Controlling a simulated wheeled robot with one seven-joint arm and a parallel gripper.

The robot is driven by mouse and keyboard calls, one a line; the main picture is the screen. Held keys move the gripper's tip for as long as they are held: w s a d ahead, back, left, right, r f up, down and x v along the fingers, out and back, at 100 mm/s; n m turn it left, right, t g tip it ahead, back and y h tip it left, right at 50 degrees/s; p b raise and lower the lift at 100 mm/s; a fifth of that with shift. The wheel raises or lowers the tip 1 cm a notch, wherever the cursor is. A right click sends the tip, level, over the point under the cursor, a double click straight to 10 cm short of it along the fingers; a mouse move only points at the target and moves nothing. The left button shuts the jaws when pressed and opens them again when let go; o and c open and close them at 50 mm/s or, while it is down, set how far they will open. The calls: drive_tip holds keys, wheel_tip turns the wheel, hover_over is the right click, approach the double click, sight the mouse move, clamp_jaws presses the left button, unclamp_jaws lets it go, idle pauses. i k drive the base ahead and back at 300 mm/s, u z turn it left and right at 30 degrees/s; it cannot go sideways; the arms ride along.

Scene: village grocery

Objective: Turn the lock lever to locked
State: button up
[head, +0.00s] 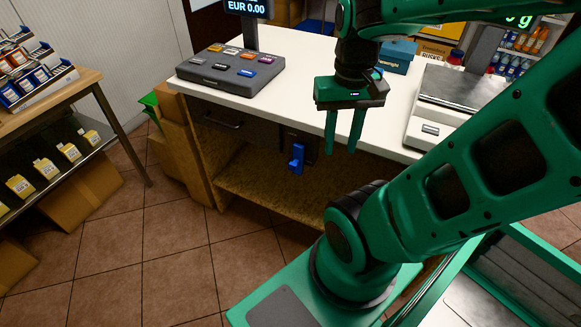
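The blue lock lever (297,158) sits on a dark plate (310,141) on the front of the white counter (320,62), just below its top. The lever appears to point down and outward; I cannot tell whether it is locked. My gripper (341,151) has its two green fingers pointing down, with a gap between them. It is empty and shows to the right of the lever, apart from it in the picture. The fingers cover part of the counter's front edge. How far they are from the counter front is hard to tell.
A grey cash register keypad (230,69) stands on the counter's left, and a scale (455,95) on its right. A drawer front (217,117) is left of the lever, with an open wooden shelf (262,187) below. Tiled floor (175,245) is clear at front left.

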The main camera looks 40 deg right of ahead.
sight(297, 166)
drive_tip(key=k, duration=1.05)
drive_tip(key=z, duration=0.4)
drive_tip(key=i, duration=1)
